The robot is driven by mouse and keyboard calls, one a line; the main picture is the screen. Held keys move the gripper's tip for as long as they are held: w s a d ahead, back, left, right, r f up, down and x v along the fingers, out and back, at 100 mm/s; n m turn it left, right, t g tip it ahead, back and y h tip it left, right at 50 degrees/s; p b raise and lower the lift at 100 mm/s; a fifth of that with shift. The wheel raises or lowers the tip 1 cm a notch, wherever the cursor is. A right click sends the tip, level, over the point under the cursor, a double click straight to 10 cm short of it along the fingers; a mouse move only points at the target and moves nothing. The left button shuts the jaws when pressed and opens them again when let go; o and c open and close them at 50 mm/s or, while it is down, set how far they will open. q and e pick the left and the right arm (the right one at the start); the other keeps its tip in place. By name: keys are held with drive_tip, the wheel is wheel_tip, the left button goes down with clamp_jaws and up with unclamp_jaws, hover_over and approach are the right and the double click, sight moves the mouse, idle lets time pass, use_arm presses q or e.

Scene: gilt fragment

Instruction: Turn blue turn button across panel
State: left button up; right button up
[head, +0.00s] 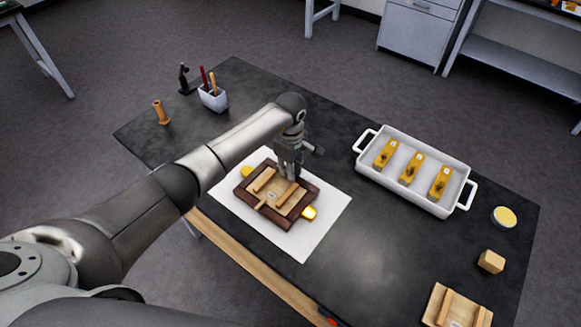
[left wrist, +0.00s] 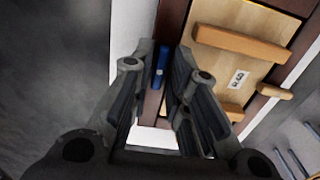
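The panel (head: 283,203) is a light wooden board with wooden bars, set in a dark brown frame (head: 275,219) that lies on a white sheet (head: 303,247). In the left wrist view the panel (left wrist: 225,70) carries a small printed label. The blue turn button (left wrist: 161,62) sits at the frame's edge in that view, between my left gripper's fingertips; it cannot be made out in the head view. My left gripper (head: 288,176) points down over the far side of the frame. In the wrist view the left gripper (left wrist: 166,58) has a gap between its fingers. My right gripper is not in view.
Gold-coloured pieces (head: 309,212) stick out at the frame's sides. A white tray (head: 420,197) with three yellow blocks stands to the right. A wooden cube (head: 491,262), a round tin (head: 504,217) and another wooden piece (head: 457,308) lie farther right. A pen cup (head: 213,98) stands at the back left.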

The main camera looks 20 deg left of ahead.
use_arm(q)
clamp_jaws()
